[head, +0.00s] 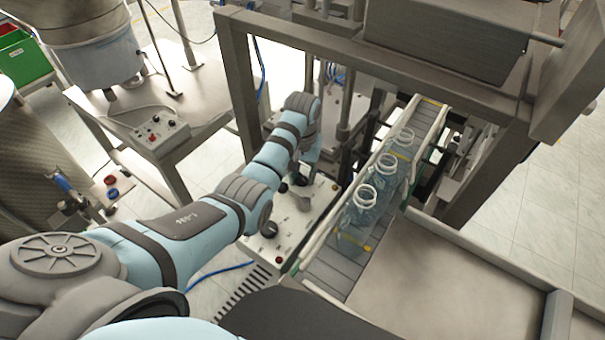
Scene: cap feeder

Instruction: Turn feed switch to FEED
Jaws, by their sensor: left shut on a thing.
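The control panel (312,208) is a pale box with dark knobs beside the conveyor, in the middle of the head view. My left gripper (296,181) points down at the panel's far left part. It is shut on a small dark switch there, the feed switch, which the fingers mostly hide. The switch's angle and its labels are too small to read. Another black knob (268,229) stands on the near part of the panel, apart from the gripper. My right gripper is not in view.
A conveyor (330,270) with several clear bottles (362,207) runs just right of the panel. A grey metal frame (240,90) stands behind and above my left arm. A second control box (160,133) sits on a table at left. A metal tray (450,290) fills the lower right.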

